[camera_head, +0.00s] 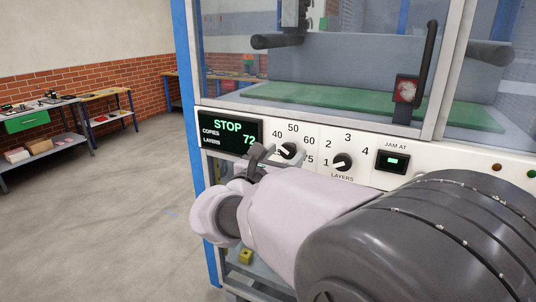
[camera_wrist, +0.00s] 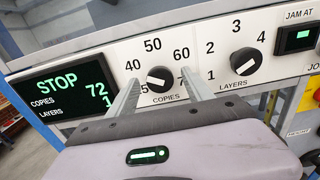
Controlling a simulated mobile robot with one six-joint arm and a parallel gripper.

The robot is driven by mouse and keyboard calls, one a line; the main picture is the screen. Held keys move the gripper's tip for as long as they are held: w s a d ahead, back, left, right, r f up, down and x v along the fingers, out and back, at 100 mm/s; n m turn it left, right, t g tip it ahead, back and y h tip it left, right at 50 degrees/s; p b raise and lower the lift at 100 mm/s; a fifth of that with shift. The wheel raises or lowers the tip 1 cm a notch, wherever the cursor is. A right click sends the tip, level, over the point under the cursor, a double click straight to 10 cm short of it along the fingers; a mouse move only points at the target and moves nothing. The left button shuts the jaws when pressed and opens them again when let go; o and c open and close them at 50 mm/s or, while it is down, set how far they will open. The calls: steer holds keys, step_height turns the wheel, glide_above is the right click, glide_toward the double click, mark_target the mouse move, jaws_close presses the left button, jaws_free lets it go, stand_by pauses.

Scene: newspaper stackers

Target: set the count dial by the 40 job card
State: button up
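The count dial (camera_head: 287,151) is a black knob on the white panel, marked COPIES, with 40, 50 and 60 around it. It also shows in the wrist view (camera_wrist: 160,79), with a slanting white mark; I cannot tell which number it points to. The display (camera_wrist: 62,90) reads STOP, COPIES 72, LAYERS 1. My gripper (camera_wrist: 161,84) is open, its two fingers apart at either side of the dial; I cannot tell whether they touch it. In the head view my gripper (camera_head: 274,153) partly covers the dial's lower numbers. I cannot make out a 40 job card.
The LAYERS dial (camera_wrist: 245,61) sits close on the right, then the JAM AT display (camera_head: 393,162). A red-and-grey latch box (camera_head: 406,89) and glazed doors are above the panel. Workbenches (camera_head: 38,103) stand far left; the floor between is clear.

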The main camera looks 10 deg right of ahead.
steer(key=p+v, duration=0.2)
steer(key=v, duration=1.5)
steer(key=shift+s+a, duration=0.15)
